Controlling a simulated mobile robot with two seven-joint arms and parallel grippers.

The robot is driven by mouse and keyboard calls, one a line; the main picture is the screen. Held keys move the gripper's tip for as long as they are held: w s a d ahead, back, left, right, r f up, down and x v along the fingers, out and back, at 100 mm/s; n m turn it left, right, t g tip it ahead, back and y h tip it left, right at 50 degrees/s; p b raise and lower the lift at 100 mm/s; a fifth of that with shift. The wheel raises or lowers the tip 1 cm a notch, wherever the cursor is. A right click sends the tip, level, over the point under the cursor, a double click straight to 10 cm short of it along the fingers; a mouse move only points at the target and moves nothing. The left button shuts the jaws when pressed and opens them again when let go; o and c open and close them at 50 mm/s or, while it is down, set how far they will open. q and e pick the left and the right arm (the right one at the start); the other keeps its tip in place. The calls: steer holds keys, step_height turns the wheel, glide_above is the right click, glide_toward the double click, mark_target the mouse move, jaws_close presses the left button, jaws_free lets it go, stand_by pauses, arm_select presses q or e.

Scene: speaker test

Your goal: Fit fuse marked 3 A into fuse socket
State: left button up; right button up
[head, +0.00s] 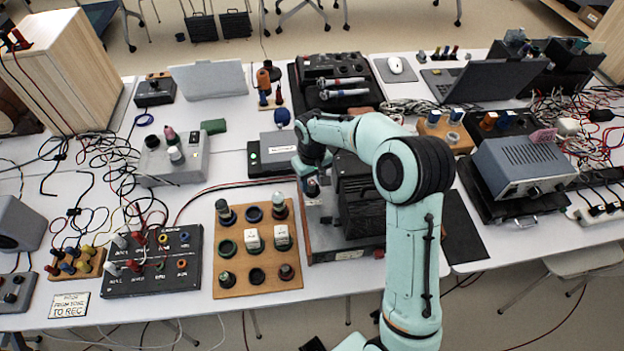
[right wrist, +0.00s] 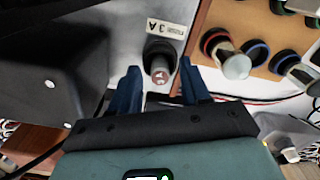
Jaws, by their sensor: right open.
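My right gripper (head: 313,182) is over the grey-topped device (head: 322,228), just left of its black block. In the right wrist view its two blue fingers (right wrist: 160,88) are open, one on each side of a grey fuse (right wrist: 160,70) with reddish marks on its end. The fuse appears to stand in a dark round fuse socket (right wrist: 158,48); how deep it sits I cannot tell. A white label (right wrist: 166,28) beside the socket reads 3 A. My left gripper is not in view.
A wooden board (head: 231,290) with coloured rings, several capped fuses and two white-topped blocks lies left of the device. A black jack panel (head: 150,285) with cables is farther left. A black box (right wrist: 45,80) is close to the gripper in the right wrist view.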

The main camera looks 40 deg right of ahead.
mark_target(312, 183)
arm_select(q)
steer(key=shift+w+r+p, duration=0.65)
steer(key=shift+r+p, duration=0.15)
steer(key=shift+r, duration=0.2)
arm_select(e)
step_height(312, 183, up, 13)
steer(key=shift+f, duration=0.15)
